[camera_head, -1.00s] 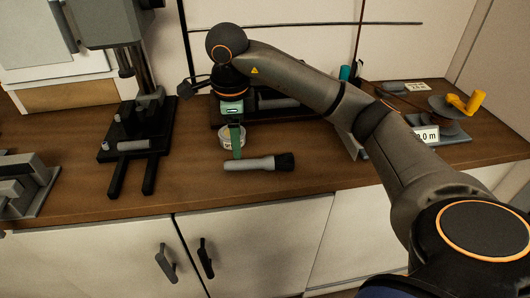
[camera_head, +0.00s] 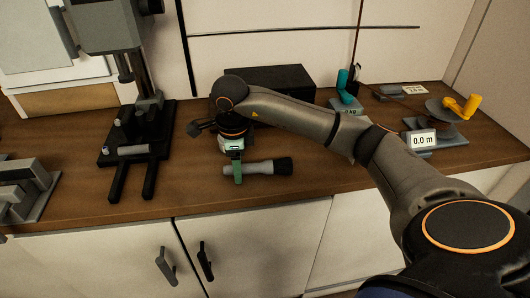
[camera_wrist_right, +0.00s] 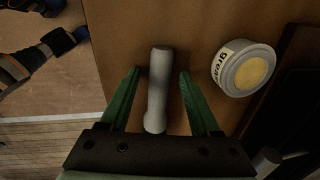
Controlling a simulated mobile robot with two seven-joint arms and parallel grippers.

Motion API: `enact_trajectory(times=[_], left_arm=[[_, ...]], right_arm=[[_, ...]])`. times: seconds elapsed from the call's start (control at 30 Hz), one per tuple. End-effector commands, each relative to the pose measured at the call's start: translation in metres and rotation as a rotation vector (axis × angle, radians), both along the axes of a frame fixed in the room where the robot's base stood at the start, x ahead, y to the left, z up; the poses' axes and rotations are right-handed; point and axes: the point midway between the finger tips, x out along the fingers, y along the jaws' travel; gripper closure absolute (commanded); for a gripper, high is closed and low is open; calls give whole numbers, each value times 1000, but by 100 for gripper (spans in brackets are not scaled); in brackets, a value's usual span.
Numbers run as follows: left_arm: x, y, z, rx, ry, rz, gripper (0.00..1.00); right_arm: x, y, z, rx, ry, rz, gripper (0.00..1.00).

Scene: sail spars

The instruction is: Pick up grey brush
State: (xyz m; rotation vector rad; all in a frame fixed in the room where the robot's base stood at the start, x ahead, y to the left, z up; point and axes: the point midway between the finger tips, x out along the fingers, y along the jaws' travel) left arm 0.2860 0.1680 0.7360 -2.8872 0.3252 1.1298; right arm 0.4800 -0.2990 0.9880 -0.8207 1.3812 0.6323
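The grey brush (camera_head: 262,168) lies on the wooden worktop near its front edge, its dark bristle head pointing right in the head view. My right gripper (camera_head: 238,178) is lowered over the handle's left part. In the right wrist view the right gripper (camera_wrist_right: 155,92) is open, with one green finger on each side of the grey handle (camera_wrist_right: 157,90) and visible gaps between. The bristle head is not visible in that view. My left gripper is not in view in the head view.
A round labelled tin of grease (camera_wrist_right: 244,68) stands close beside the right gripper. A black box (camera_head: 270,84) is behind the arm. A dark press-like stand (camera_head: 140,140) is to the left, and a 0.0 m display (camera_head: 422,140) to the right.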

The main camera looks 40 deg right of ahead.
Motion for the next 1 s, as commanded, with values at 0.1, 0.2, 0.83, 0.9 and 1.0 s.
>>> enact_trajectory(times=[0.1, 0.2, 0.83, 0.9, 1.0], left_arm=[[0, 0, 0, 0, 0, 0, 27], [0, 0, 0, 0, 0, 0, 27], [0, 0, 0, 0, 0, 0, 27], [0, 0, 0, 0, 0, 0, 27], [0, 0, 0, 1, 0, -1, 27]], right_arm=[[0, 0, 0, 0, 0, 0, 52], [0, 0, 0, 0, 0, 0, 63], [0, 0, 1, 0, 0, 0, 100], [0, 0, 1, 0, 0, 0, 100], [0, 0, 1, 1, -1, 0, 100]])
